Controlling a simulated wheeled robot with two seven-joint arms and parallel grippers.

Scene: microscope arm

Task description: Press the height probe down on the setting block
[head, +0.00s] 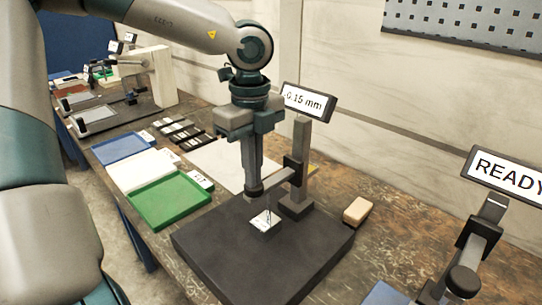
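The height gauge has a dark post (302,155) standing on a black plate (215,255), with a tilted display (308,102) that seems to read -0.15 mm. Its probe (267,214) hangs from a side arm (282,180) over the small light metal setting block (264,225). The probe tip appears to meet the block's top, but the exact contact is too small to tell. My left gripper (253,188) points straight down over the probe, its fingers together, at or very near the probe's top, which they partly hide. My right gripper is out of view.
A tan block (357,211) lies right of the plate. A stand with a READY display (505,174) rises at the right. Green (168,201), white (139,170) and blue (122,148) trays lie left. A white sheet (216,164) lies behind the plate.

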